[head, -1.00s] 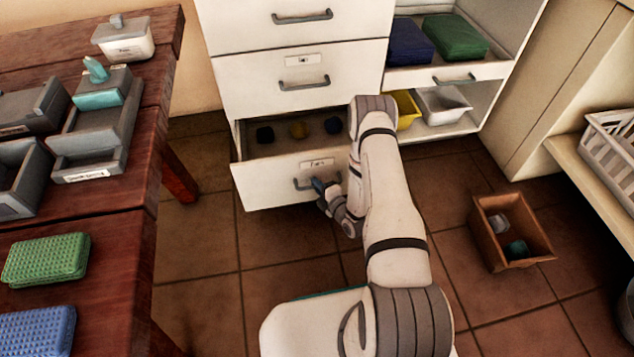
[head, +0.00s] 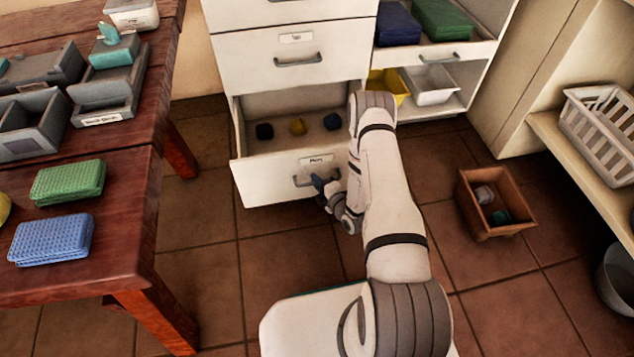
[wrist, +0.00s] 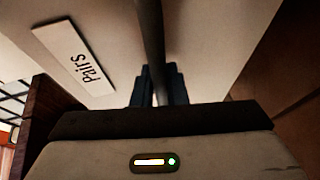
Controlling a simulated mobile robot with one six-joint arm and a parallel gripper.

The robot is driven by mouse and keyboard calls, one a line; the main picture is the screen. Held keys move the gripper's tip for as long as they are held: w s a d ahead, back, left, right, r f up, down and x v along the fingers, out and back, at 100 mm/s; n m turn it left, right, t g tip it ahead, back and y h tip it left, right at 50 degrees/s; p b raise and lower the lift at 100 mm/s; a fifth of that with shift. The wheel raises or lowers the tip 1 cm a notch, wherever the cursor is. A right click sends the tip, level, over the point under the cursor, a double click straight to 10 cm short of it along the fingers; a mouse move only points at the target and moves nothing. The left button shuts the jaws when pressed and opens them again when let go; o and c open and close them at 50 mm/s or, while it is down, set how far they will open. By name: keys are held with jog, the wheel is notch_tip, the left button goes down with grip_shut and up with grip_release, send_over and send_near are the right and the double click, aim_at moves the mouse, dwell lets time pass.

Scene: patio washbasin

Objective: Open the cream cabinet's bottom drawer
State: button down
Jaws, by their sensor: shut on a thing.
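The cream cabinet (head: 290,90) stands at the back centre in the head view. Its bottom drawer (head: 258,184) is pulled out, and several small items, dark and yellow, show inside it. My gripper (head: 322,184) is at the drawer's front, shut on the grey bar handle (head: 300,181). In the wrist view the handle (wrist: 151,40) runs up from between the fingers (wrist: 154,86). A label reading "Pairs" (wrist: 75,58) is beside it on the drawer front. My arm hides the drawer's right end.
A wooden table (head: 125,230) with grey bins and sponges (head: 52,240) is on the left. A small wooden box (head: 495,205) lies on the floor at right. Shelves with a white basket (head: 600,130) are at far right. Tiled floor before the drawer is clear left of my arm.

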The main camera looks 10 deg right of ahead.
jog(key=c, duration=1.5)
grip_release()
jog(key=shift+o, duration=0.2)
jog(key=p+v, duration=0.2)
jog(key=v, duration=0.5)
jog(key=shift+s+d+p, duration=0.2)
jog(key=shift+s+p, duration=0.15)
